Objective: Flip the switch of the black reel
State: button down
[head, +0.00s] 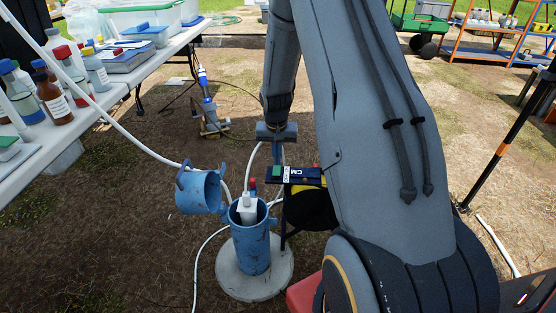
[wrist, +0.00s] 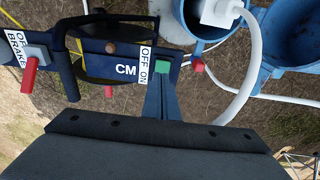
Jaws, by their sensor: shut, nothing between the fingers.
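The black reel (head: 308,208) stands beside the blue well casing, partly hidden behind my arm in the head view. Its dark blue panel (wrist: 97,70) fills the upper left of the wrist view and carries "CM" lettering. A green switch (wrist: 162,69) sits at the panel's right end, beside an "OFF ON" label; it also shows in the head view (head: 276,171). My gripper (wrist: 161,88) is shut and empty, with its fingertips right at the green switch. I cannot tell whether they touch. A red brake lever (wrist: 29,73) is at the panel's left end.
The blue well casing (head: 250,248), with its cap (head: 200,192) hinged open and a white fitting (head: 247,207) in its top, stands just left of the reel. White hoses curve around it. A table with bottles (head: 97,70) is at the left.

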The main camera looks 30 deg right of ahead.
aim_at(277, 168)
notch_tip(277, 168, up, 9)
jog(key=s, duration=0.1)
jog(key=shift+s+a+r+p, duration=0.15)
jog(key=shift+a+p, duration=0.25)
jog(key=shift+a, duration=0.05)
jog(key=shift+r+p, duration=0.1)
jog(key=shift+p, duration=0.25)
jog(key=shift+w+d+r+p, duration=0.2)
jog(key=shift+w+p, duration=0.3)
jog(key=shift+p, duration=0.4)
jog(key=shift+f, duration=0.2)
jog(key=f, duration=0.4)
jog(key=w+d+f+b, duration=0.1)
jog(key=f, duration=0.4)
jog(key=w+f, duration=0.1)
jog(key=f, duration=0.3)
jog(key=shift+w+d+f, duration=0.15)
jog(key=shift+d+f, duration=0.05)
jog(key=shift+f, duration=0.1)
